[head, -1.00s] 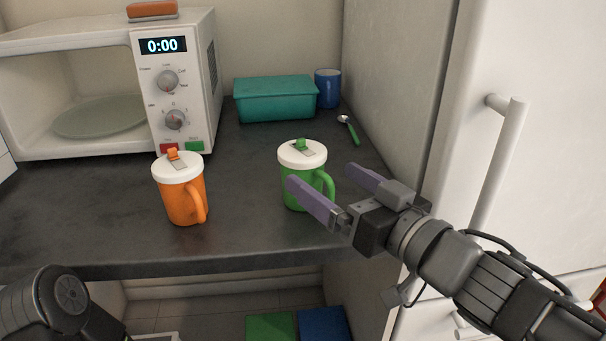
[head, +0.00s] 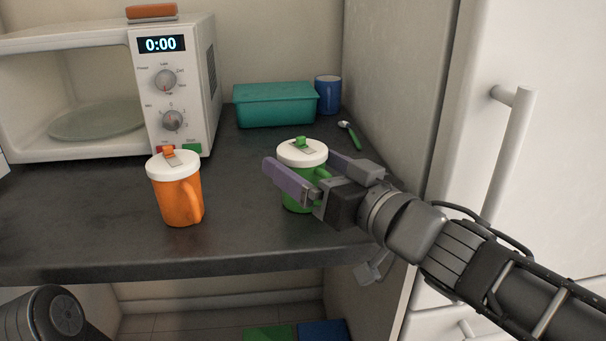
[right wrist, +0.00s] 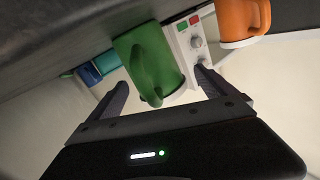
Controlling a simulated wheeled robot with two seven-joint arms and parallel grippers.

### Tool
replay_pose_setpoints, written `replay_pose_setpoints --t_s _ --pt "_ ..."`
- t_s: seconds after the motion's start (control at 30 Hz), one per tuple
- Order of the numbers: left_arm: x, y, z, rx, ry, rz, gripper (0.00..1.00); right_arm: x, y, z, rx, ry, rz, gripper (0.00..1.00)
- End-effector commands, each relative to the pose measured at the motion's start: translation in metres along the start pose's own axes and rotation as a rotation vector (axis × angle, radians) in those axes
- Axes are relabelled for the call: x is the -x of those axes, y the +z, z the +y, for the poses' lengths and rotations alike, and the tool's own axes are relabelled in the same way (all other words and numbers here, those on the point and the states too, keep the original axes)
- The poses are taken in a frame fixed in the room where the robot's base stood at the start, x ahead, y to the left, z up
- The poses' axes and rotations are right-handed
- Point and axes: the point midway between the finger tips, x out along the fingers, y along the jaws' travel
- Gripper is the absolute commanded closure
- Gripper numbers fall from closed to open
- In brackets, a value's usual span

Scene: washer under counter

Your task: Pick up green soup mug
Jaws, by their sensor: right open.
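The green soup mug (head: 292,200) with a white lid stands upright on the dark counter. My right gripper (head: 300,168) is open, with one purple finger in front of the mug and the other behind it, so the mug is between them. The gripper body hides part of the mug's right side and handle. In the right wrist view the green mug (right wrist: 147,60) lies between the two open fingers (right wrist: 160,85), its handle toward the palm. My left gripper is out of view; only a part of my left arm shows at the lower left.
An orange mug (head: 176,195) with a white lid stands left of the green mug. Behind are an open microwave (head: 205,90), a teal box (head: 275,106), a blue mug (head: 327,95) and a green-handled spoon (head: 351,136). A side wall (head: 392,80) and white cabinet bound the right.

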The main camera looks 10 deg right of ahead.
Motion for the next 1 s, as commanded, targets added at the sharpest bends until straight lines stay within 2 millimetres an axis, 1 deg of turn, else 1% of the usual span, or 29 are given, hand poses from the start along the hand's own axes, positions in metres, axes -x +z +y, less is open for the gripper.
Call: replay_pose_setpoints --t_s 0.07,0.17,0.8,1.0 --pt "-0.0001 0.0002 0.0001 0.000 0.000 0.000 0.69 0.0001 0.0001 0.0000 0.000 0.000 0.000 0.05" --pt "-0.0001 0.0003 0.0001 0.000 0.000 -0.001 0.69 0.0001 0.0001 0.0000 0.000 0.000 0.000 0.12" --pt "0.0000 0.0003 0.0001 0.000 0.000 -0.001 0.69 0.0003 -0.0012 -0.0004 0.000 -0.001 0.003 0.64" --pt "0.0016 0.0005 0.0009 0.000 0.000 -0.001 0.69 0.0002 -0.0032 -0.0009 0.000 -0.001 0.002 0.65"
